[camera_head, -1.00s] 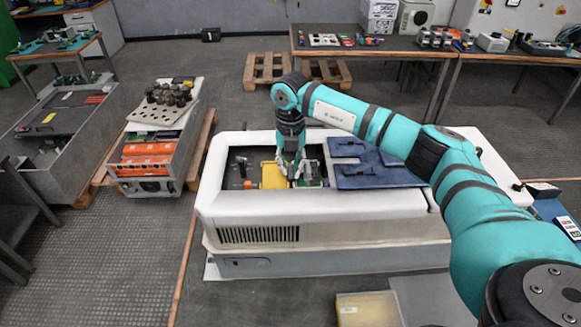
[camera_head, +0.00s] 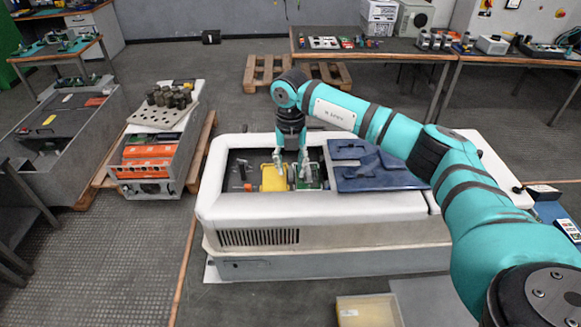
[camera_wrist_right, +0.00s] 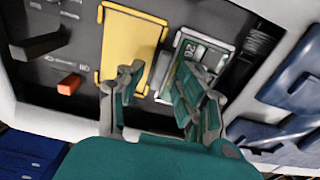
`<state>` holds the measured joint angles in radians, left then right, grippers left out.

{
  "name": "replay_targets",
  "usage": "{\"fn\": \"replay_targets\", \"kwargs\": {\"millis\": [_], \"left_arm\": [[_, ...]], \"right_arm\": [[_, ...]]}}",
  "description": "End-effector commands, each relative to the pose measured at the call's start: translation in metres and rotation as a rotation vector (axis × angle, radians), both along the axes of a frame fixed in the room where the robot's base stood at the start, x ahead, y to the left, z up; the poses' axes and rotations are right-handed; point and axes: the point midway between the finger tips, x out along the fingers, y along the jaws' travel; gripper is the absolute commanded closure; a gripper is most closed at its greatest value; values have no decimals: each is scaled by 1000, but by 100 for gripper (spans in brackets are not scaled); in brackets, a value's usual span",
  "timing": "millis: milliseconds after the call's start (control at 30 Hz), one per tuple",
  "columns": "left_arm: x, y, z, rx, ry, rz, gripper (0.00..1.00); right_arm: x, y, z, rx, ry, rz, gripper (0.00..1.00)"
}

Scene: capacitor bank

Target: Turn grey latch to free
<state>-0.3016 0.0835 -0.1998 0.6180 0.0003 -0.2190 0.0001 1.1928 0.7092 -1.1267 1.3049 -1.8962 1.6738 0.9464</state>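The white-rimmed capacitor bank housing (camera_head: 320,206) has an open bay with a yellow block (camera_head: 273,178), also seen in the right wrist view (camera_wrist_right: 130,45). Beside the block is a grey-framed green module (camera_wrist_right: 190,58). A dark grey lever (camera_wrist_right: 38,46) and a small orange lever (camera_wrist_right: 69,84) are left of the block in the wrist view. I cannot tell for sure which part is the grey latch. My right gripper (camera_head: 291,168) points down over the block and module, its fingers apart with nothing held between them. Its fingers partly cover the module. My left gripper is out of view.
A blue cover (camera_head: 375,178) lies right of the bay. A grey unit with orange modules (camera_head: 148,168) stands on a pallet at left. Workbenches (camera_head: 400,48) line the back. An open box (camera_head: 368,312) is in front.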

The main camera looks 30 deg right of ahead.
Motion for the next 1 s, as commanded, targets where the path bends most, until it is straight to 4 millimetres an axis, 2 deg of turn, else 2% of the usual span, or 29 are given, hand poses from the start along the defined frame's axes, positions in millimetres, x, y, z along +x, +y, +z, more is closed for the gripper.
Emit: {"fn": "replay_targets", "kwargs": {"millis": [300, 500, 700, 1000], "left_arm": [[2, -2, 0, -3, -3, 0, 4], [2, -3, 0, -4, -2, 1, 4], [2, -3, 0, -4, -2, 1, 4], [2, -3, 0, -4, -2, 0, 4]], "right_arm": [[1, 0, 68, 1, -7, 0, 64], [1, 0, 99, 0, -4, 1, 64], [0, 0, 110, 0, -2, 1, 64], [0, 0, 110, 0, -2, 1, 64]]}}
